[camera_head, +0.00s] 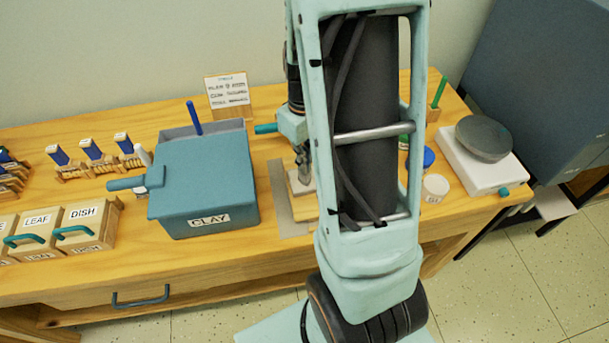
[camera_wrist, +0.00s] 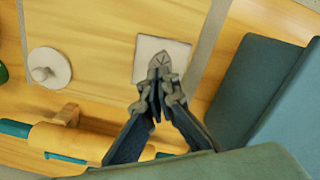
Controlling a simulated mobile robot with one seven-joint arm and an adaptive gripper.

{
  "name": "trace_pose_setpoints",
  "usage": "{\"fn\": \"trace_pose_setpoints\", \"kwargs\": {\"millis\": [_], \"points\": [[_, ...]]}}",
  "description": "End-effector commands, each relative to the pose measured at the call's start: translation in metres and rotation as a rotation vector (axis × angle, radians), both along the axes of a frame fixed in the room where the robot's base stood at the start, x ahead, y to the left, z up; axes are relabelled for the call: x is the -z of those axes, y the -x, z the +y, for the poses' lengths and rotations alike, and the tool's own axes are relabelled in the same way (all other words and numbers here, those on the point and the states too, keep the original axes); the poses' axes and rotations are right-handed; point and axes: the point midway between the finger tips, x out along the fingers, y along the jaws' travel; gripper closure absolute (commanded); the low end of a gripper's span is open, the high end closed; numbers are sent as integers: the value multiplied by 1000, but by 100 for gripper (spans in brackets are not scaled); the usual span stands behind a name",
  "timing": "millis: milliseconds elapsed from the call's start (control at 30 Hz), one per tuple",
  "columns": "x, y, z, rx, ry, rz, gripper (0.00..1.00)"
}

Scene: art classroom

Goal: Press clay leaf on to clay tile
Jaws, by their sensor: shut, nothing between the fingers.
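The clay tile (camera_wrist: 178,50) is a pale square lying flat in the wrist view; part of it also shows in the head view (camera_head: 295,184), left of my arm. The clay leaf (camera_wrist: 160,62) is small, grey and veined, lying over the tile near its lower edge. My gripper (camera_wrist: 158,84) is shut and empty, with its fingertips right at the leaf's lower end; I cannot tell whether they press on it. In the head view my gripper (camera_head: 304,165) points down over the tile, and my arm hides much of the work area. The leaf is not clear there.
The teal CLAY bin (camera_head: 205,180) stands close left of the tile. A dark disc (camera_head: 483,138) on a white base sits at the right.

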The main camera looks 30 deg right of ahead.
Motion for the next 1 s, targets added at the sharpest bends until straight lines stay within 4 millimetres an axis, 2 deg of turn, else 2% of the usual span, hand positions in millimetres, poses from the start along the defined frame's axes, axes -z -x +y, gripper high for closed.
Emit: {"fn": "trace_pose_setpoints", "kwargs": {"millis": [600,1000], "points": [[1,0,0,0,0,0,100],[12,0,0,0,0,0,100]]}}
